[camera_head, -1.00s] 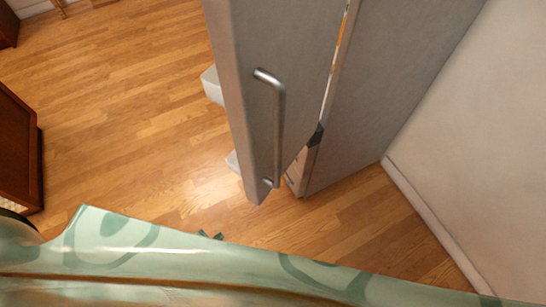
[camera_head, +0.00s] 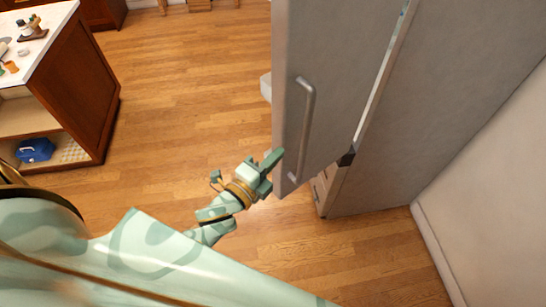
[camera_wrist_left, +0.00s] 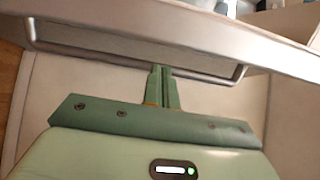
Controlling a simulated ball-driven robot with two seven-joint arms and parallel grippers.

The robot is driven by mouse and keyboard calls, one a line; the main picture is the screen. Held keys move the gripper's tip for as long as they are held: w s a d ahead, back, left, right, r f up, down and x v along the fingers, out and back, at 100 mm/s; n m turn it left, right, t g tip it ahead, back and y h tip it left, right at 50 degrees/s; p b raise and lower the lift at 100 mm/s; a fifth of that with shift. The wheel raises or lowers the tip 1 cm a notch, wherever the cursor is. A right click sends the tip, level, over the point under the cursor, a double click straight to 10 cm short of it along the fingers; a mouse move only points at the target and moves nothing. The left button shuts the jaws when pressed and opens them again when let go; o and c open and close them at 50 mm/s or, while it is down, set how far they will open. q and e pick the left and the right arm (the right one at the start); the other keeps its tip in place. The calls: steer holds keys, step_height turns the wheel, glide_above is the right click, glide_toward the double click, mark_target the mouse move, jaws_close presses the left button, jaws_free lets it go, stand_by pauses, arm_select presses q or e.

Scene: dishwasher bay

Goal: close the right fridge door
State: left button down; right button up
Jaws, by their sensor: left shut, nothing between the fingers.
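The grey right fridge door (camera_head: 335,60) stands open in the head view, with its handle side facing me. Its vertical metal handle (camera_head: 308,125) is near the free edge. My left gripper (camera_head: 274,160) is shut and empty beside the lower part of that edge. In the left wrist view, the shut fingers (camera_wrist_left: 160,72) point at the handle bar (camera_wrist_left: 100,58) and overlap it in the picture; I cannot tell if they touch. The grey fridge body (camera_head: 440,110) is to the right, with a narrow gap showing beside the door. My right gripper is out of view.
A white door bin (camera_head: 265,88) sticks out on the far side of the door. A wooden island (camera_head: 85,95) with a white top stands at the left. A pale wall (camera_head: 490,200) is at the right. The wood floor (camera_head: 170,120) between island and door is clear.

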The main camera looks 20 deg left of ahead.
mark_target(291, 140)
arm_select(q)
steer(key=x, duration=0.7)
steer(key=shift+p, duration=0.35)
steer(key=shift+a, duration=0.15)
